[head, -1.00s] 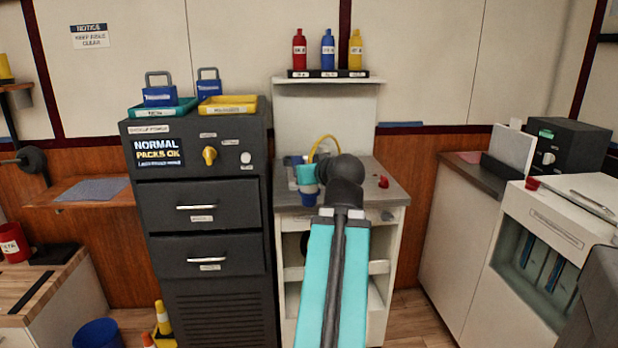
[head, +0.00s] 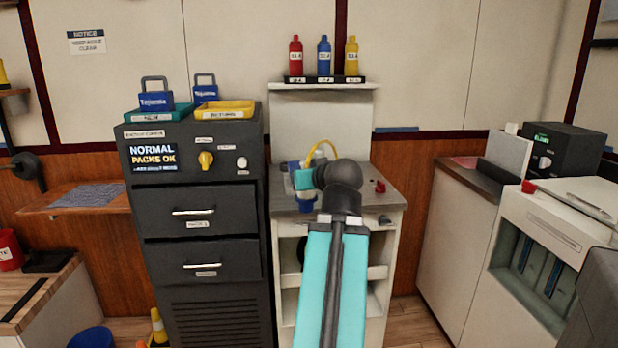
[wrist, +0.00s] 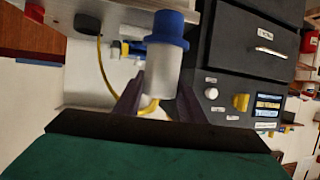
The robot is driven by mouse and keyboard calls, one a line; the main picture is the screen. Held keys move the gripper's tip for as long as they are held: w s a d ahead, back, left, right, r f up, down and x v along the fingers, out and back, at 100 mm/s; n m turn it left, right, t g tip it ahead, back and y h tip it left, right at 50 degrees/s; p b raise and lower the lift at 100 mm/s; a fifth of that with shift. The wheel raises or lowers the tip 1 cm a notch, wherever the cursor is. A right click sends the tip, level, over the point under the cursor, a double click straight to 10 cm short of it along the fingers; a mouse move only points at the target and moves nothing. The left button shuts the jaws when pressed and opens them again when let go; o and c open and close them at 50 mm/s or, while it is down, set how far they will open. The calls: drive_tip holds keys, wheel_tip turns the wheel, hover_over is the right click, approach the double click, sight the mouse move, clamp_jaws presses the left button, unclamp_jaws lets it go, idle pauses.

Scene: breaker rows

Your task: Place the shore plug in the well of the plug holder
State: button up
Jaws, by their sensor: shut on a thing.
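The shore plug (wrist: 161,70) shows in the wrist view as a pale cylinder with a blue collar and a yellow cable at its lower end. My gripper (wrist: 158,100) is shut on its pale body, one dark finger on each side. In the head view my arm reaches over the grey counter (head: 372,198), and its black joint hides most of the gripper and plug. A yellow cable loop (head: 322,147) rises behind the joint. A blue and white item stands on the counter behind my arm; I cannot tell whether it is the plug holder.
A dark drawer cabinet (head: 200,240) stands left of the counter, with blue padlock-shaped items and trays on top. A shelf (head: 322,86) with red, blue and yellow bottles is above the counter. A red knob (head: 380,187) sits on the counter's right part, which is otherwise fairly clear.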

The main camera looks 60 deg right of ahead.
drive_tip(key=w+a+f+n+t+y, duration=0.2)
drive_tip(key=w+a+f+n+y, duration=0.15)
drive_tip(key=w+a, duration=0.95)
drive_tip(key=w+a+f+n+t+y, duration=0.1)
drive_tip(key=w+a+f+n+y, duration=0.25)
drive_tip(key=w+a, duration=0.95)
drive_tip(key=w+a+f, duration=0.3)
drive_tip(key=w+a, duration=0.3)
drive_tip(key=a, duration=0.4)
drive_tip(key=w+a+f+n+y, duration=0.1)
drive_tip(key=w+a+f, duration=0.1)
drive_tip(key=w+a, duration=0.4)
drive_tip(key=w+a+f+y, duration=0.1)
drive_tip(key=w+a+f, duration=0.2)
drive_tip(key=a, duration=1.2)
drive_tip(key=w, duration=0.3)
drive_tip(key=shift+a+f+n+t, duration=0.25)
drive_tip(key=shift+f+n+t, duration=0.05)
drive_tip(key=shift+t, duration=0.1)
drive_tip(key=shift+w, duration=0.1)
